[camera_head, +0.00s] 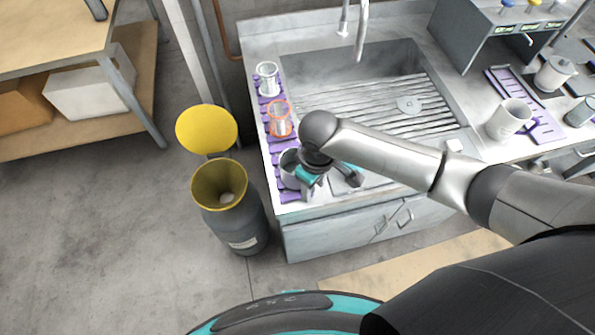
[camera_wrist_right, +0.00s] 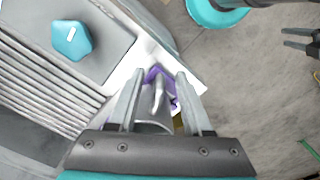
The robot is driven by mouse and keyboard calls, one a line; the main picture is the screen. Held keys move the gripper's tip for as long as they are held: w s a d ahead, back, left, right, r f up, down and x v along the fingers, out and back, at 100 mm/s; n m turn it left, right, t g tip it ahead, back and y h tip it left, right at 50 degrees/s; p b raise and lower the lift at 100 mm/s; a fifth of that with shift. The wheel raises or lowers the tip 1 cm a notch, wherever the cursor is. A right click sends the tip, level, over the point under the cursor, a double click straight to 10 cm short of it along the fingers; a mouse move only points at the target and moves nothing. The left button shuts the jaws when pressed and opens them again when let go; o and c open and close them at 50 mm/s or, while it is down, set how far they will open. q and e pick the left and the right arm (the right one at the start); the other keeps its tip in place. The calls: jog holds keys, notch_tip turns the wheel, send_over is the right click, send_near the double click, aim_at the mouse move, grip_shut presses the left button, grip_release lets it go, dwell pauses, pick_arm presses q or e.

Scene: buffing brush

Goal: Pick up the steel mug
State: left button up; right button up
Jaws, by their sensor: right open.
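The steel mug (camera_head: 288,164) stands on the purple mat at the left front of the sink counter in the head view, partly hidden by my right arm. My right gripper (camera_head: 308,186) is just right of it, pointing down, its fingertips hard to make out. In the right wrist view, the open right gripper (camera_wrist_right: 158,75) has one finger on each side of the mug's grey body (camera_wrist_right: 152,127) and handle. I cannot tell whether the fingers touch it. My left gripper (camera_wrist_right: 284,38) shows at the right edge of the wrist view, fingers apart and empty.
A red-orange-rimmed glass (camera_head: 280,119) and a clear glass (camera_head: 268,79) stand behind on the purple mat. The sink (camera_head: 350,80) is to the right. A yellow-lidded bin (camera_head: 238,215) stands left of the counter. A teal object (camera_wrist_right: 71,40) lies near the gripper.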

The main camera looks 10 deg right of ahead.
jog(key=shift+f, duration=0.45)
grip_shut()
dwell(1.1)
